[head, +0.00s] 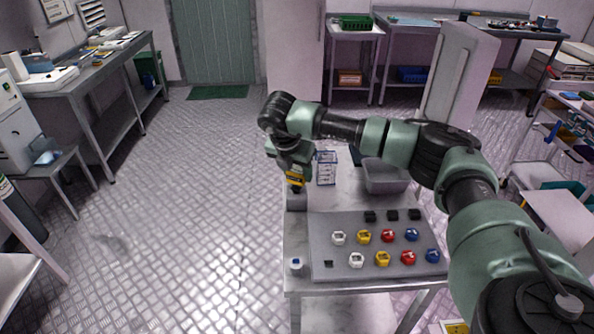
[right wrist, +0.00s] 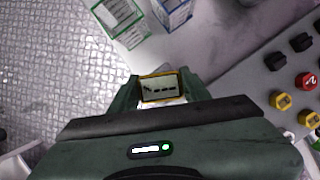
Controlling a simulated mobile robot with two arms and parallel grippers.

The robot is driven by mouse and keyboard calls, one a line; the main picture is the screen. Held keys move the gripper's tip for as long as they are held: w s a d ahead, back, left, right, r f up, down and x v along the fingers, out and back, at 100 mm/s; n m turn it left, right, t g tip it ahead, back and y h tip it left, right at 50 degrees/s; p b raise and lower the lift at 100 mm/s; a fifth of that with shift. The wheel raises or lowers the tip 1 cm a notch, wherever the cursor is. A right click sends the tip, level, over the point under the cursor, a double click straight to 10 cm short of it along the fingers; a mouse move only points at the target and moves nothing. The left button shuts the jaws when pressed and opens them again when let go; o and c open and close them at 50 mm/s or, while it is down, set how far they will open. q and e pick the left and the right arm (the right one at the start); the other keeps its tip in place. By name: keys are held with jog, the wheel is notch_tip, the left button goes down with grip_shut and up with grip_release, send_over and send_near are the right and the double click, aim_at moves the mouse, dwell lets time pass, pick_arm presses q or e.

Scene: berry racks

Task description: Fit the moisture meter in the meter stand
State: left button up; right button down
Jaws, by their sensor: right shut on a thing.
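The moisture meter (head: 296,179) is a small yellow and black device. My right gripper (head: 291,168) is shut on it above the left side of the table. In the right wrist view, its yellow-framed screen (right wrist: 160,87) shows between the fingers (right wrist: 161,90). A grey block (head: 297,203), which looks like the meter stand, is at the table's left edge just below the meter. I cannot tell whether the meter's lower end touches it or is inside it. The wrist view does not show the stand clearly. My left gripper is out of view.
A grey panel (head: 322,228) with several coloured knobs and black blocks covers the table's front. A small white-and-blue item (head: 296,263) sits at the front left corner.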

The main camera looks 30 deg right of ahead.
jog(key=shift+f+b, duration=0.5)
jog(key=shift+f, duration=0.2)
jog(key=c, duration=0.6)
grip_release()
jog(key=shift+r, duration=0.1)
jog(key=o, duration=0.4)
jog(key=shift+r, duration=0.1)
jog(key=shift+r+p, duration=1.6)
jog(key=shift+r, duration=1.35)
jog(key=shift+f, duration=0.1)
